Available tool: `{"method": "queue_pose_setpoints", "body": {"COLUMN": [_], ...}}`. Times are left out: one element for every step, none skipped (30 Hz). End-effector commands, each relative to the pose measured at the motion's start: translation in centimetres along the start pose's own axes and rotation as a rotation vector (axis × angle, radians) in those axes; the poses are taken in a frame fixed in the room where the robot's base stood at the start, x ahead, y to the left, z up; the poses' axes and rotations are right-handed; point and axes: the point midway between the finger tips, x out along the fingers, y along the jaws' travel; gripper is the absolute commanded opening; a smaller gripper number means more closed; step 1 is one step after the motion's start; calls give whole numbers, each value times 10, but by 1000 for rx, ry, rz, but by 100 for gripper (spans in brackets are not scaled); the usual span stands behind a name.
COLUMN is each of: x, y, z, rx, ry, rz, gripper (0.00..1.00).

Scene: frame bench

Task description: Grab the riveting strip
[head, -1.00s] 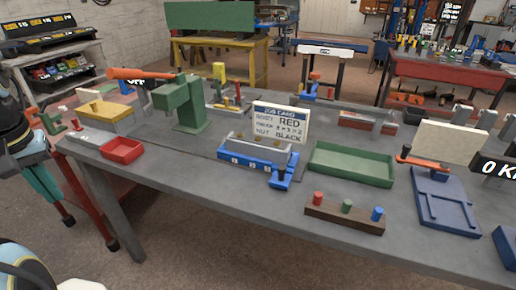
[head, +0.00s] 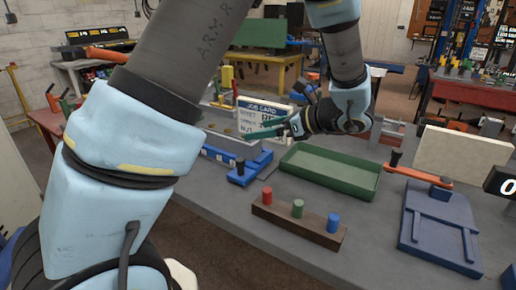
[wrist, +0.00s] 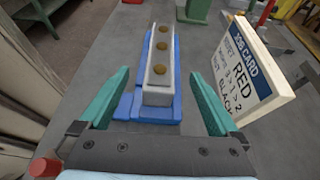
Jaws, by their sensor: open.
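The riveting strip (wrist: 158,88) is a grey bar with three round brass-coloured spots along its top. It sits in a blue holder (wrist: 128,105) on the bench. In the head view, the strip (head: 232,146) is partly hidden by my arm, and the blue holder (head: 250,165) shows below it. My gripper (wrist: 160,77) is open, with its teal fingers on either side of the strip in the wrist view and nothing between them held. In the head view my gripper (head: 263,134) is over the strip's area, in front of the job card.
The white job card (wrist: 243,65), reading RED, 3>1>2 and BLACK, stands close to the right finger. A green tray (head: 330,175) and a wooden block (head: 285,228) with red, green and blue pegs are nearby. A blue fixture (head: 440,235) lies to the right.

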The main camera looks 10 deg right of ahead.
Motion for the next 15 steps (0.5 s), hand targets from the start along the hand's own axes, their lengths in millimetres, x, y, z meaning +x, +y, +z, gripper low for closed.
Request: {"method": "queue_pose_setpoints", "body": {"x": [0, 1, 5, 9, 14, 21, 26, 30, 36, 40, 44, 47, 49, 51, 53], "y": [-2, -3, -4, -4, -4, -4, -3, -3, -4, -4, -3, -4, -4, -4, -4], "z": [0, 0, 1, 1, 2, 2, 2, 2, 2, 2, 2, 2, 2, 1, 2], "rx": [10, 13, 15, 15, 14, 15, 15, 15, 14, 13, 13, 13, 13, 13, 13], "ry": [-13, -18, -20, -20, -19, -19, -18, -17, -18, -18, -17, -16, -16, -16, -16], "rz": [-9, -12, -13, -13, -12, -12, -11, -11, -12, -12, -11, -12, -13, -14, -13], "gripper": [98, 98, 98, 98, 98, 98, 98, 98, 98, 98, 98, 98, 98, 98, 98]}}
